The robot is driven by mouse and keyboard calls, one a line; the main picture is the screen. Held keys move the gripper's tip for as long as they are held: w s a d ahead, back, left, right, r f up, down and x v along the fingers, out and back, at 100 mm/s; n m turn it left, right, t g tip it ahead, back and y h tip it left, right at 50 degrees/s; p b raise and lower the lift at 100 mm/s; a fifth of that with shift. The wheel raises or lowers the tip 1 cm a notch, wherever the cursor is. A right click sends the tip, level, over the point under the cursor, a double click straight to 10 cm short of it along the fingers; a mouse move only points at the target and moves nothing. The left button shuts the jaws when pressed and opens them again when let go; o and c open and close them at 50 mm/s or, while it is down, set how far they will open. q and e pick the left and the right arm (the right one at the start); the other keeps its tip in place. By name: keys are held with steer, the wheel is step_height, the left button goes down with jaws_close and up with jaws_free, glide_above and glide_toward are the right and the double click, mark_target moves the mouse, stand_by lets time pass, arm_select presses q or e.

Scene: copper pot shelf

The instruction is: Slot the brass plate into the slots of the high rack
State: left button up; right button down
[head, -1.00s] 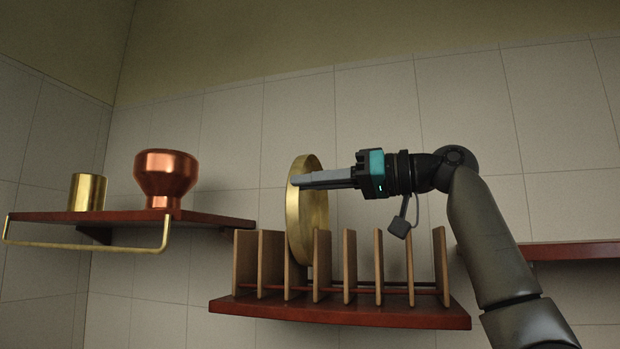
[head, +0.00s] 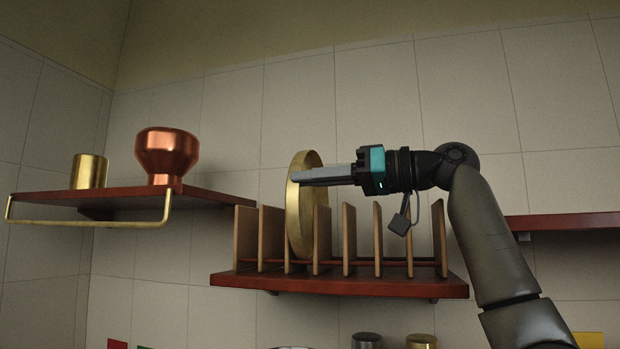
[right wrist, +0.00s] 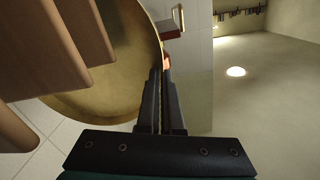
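The round brass plate (head: 305,225) stands upright, nearly edge-on, at the high rack. Its lower part is between two wooden dividers left of the rack's middle; its lowest edge shows just above the rack's red base (head: 340,283). Whether it touches the base I cannot tell. My right gripper (head: 302,178) comes in from the right, its fingers across the plate's upper part. In the right wrist view the fingers (right wrist: 160,75) are close together at the plate's rim (right wrist: 150,35) and appear shut on it. My left gripper is not in view.
A shelf (head: 120,203) at left holds a copper pot (head: 166,156) and a brass cup (head: 89,171), with a brass rail in front. Another shelf (head: 570,222) is at right. Jar lids (head: 421,341) show at the bottom. The rack's right-hand slots look empty.

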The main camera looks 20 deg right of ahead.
steer(key=c, duration=1)
jaws_free()
steer(key=shift+c, duration=0.4)
steer(key=shift+s+d, duration=0.1)
steer(key=v, duration=0.4)
steer(key=shift+s+d, duration=0.1)
steer(key=shift+d, duration=0.05)
